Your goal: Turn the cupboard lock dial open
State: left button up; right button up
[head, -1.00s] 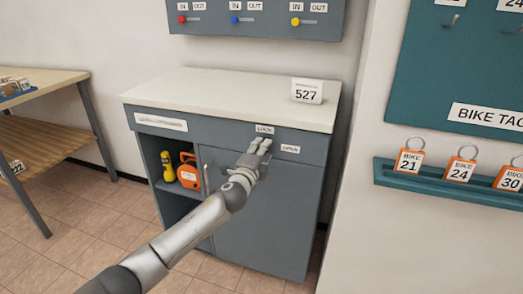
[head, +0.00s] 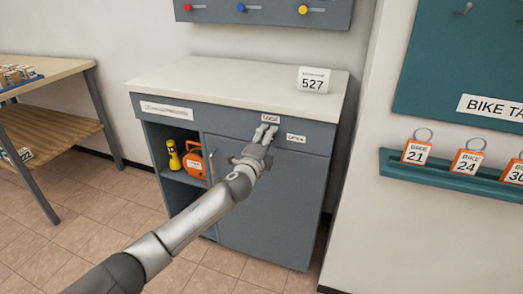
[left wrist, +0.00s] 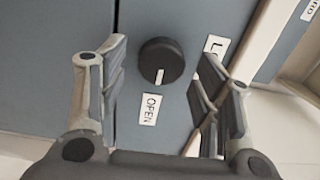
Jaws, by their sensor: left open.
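The black round lock dial (left wrist: 161,60) shows in the left wrist view. Its white mark points down the picture, roughly toward the OPEN label (left wrist: 150,109). The LOCK label (left wrist: 216,46) is to its right, partly cut off by a finger. My left gripper (left wrist: 163,82) is open, with one finger on each side of the dial and visible gaps between. In the head view my left gripper (head: 265,132) is in front of the grey cupboard (head: 275,205), just below the LOCK label (head: 271,119), and hides the dial. My right gripper is out of view.
An open shelf beside the door holds a yellow torch (head: 173,155) and an orange case (head: 193,160). A rack with bike tags (head: 468,160) is on the right wall. A wooden table (head: 60,115) stands left.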

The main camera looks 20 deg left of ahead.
pick_arm(q)
jog(key=s, duration=1.1)
jog(key=shift+s+a, duration=0.15)
jog(key=shift+s, duration=0.15)
